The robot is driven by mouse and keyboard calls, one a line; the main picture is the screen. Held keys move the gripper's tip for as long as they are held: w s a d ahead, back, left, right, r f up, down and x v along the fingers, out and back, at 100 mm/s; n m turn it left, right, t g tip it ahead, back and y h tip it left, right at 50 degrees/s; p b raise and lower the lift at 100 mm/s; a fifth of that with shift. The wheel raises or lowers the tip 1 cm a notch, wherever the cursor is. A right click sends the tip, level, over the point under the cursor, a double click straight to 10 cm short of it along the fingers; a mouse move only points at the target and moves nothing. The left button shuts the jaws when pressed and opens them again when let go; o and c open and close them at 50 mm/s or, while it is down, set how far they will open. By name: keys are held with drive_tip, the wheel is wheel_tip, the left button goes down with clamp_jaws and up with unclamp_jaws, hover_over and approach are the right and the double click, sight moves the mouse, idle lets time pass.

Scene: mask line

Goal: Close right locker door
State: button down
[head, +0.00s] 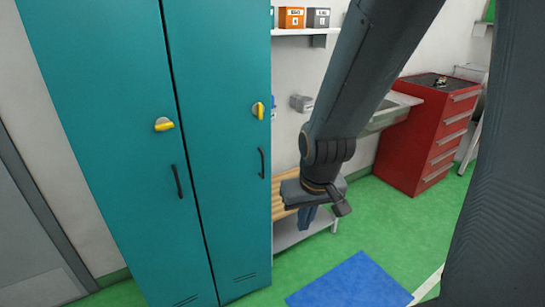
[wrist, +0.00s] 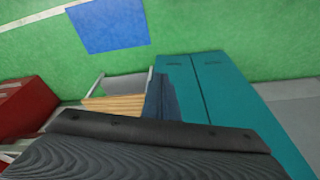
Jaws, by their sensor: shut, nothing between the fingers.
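The right locker door (head: 222,190) is a tall teal panel in the head view, with a dark vertical handle (head: 262,163) and a yellow latch (head: 258,111) turned upright. It looks flush with the left door, with only a thin dark seam between them. In the inverted wrist view, the right door (wrist: 179,85) is the left one of the teal pair. My gripper (head: 307,222) hangs to the right of the locker with its blue-grey fingers shut and empty, apart from the door. The fingers also show in the wrist view (wrist: 160,98).
The left locker door (head: 120,190) is shut, its yellow latch (head: 164,125) lying level. A wooden bench (head: 288,205) stands behind my gripper. A red drawer cabinet (head: 425,140) and sink are farther right. Green floor with a blue mat (head: 350,282) is open in front.

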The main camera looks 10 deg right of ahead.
drive_tip(key=w+d+f+t+b, duration=0.1)
drive_tip(key=w+f+t+b, duration=0.35)
drive_tip(key=w, duration=0.75)
drive_tip(key=w+r+t, duration=0.2)
drive_tip(key=w+t, duration=0.8)
drive_tip(key=w, duration=1)
drive_tip(key=shift+w+r+y, duration=0.15)
drive_tip(key=shift+w+y, duration=0.1)
drive_tip(key=shift+y, duration=0.05)
drive_tip(key=shift+t, duration=0.25)
